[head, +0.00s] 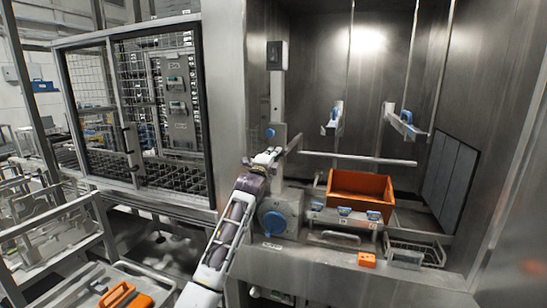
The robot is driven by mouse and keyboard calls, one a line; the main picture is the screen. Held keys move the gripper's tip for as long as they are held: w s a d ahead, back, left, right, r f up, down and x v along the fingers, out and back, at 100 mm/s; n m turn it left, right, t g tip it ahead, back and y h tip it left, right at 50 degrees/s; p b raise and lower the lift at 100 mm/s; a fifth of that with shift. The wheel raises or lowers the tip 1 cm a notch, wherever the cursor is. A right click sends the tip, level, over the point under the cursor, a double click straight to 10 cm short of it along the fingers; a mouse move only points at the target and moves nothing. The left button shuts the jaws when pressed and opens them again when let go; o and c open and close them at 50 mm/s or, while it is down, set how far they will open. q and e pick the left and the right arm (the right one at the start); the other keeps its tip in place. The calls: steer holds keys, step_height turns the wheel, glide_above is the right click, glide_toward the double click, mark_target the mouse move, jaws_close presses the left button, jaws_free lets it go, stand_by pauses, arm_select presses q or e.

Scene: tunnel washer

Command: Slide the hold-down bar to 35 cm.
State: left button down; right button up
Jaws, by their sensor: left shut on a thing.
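The hold-down bar (360,158) is a pale horizontal bar reaching right across the steel chamber, above and behind an orange crate (360,188). At its left end is an upright grey column (278,90) with a dark block at its top. Any scale marks are too small to read. My right gripper is not in view.
A round blue knob (274,222) sits on a grey housing below my left gripper. Blue-topped clamps (345,211) stand before the crate. A wire basket (415,252) and small orange block (367,260) lie at the front. A mesh-doored cabinet (140,110) stands left.

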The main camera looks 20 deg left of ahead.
mark_target(273, 134)
arm_select(q)
steer(key=shift+r+p, duration=1.9)
steer(key=shift+r, duration=1.55)
steer(key=shift+r+p, duration=0.6)
steer(key=shift+r, duration=0.3)
steer(key=shift+s+r, duration=0.1)
steer(key=shift+r, duration=0.3)
steer(key=c, duration=1.5)
jaws_free()
steer(key=shift+f, duration=0.45)
steer(key=shift+f, duration=0.2)
